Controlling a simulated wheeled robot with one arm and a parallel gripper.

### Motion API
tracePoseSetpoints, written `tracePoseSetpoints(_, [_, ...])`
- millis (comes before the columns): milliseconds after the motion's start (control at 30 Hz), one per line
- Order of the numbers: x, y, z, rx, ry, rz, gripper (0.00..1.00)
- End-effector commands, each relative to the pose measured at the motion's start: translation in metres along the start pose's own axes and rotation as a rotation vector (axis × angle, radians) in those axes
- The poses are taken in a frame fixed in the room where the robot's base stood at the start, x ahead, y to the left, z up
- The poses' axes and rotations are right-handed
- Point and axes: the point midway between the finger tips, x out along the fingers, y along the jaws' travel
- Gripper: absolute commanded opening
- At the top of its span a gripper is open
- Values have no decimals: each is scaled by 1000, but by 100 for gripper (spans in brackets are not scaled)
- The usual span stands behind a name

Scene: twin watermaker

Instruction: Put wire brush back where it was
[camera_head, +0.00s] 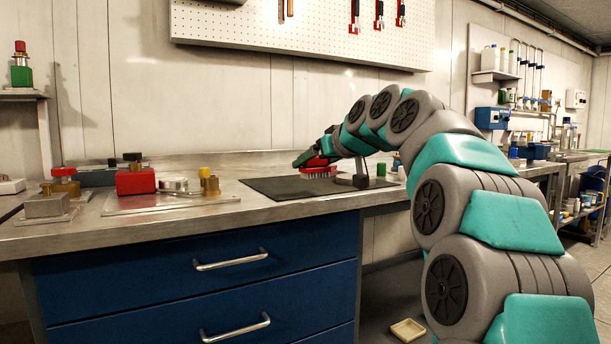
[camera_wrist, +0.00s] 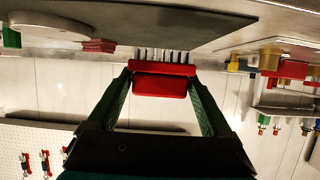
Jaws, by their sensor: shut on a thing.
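The wire brush (camera_head: 320,171) has a red body and pale bristles. In the head view it is low over the dark mat (camera_head: 275,189) on the bench, bristles downward. In the wrist view the red brush (camera_wrist: 160,82) lies between the two fingers of my gripper (camera_wrist: 161,74), with its bristles pointing at the mat (camera_wrist: 200,22). My gripper (camera_head: 304,159) is shut on the brush, reaching in from the right. I cannot tell whether the bristles touch the mat.
A grey metal piece (camera_head: 360,172) stands on the mat's right part, close to the brush. Left of the mat are a red block (camera_head: 136,181) and brass fittings on a metal plate (camera_head: 150,204). A pegboard (camera_head: 320,38) with red-handled tools hangs on the wall behind.

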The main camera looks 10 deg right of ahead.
Motion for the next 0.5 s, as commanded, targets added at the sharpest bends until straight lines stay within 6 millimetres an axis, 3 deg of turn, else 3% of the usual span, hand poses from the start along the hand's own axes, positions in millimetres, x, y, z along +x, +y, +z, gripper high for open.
tracePoseSetpoints(200, [31,-2,-10,-2,0,1,14])
tracePoseSetpoints(500, [41,-3,-10,0,1,0,14])
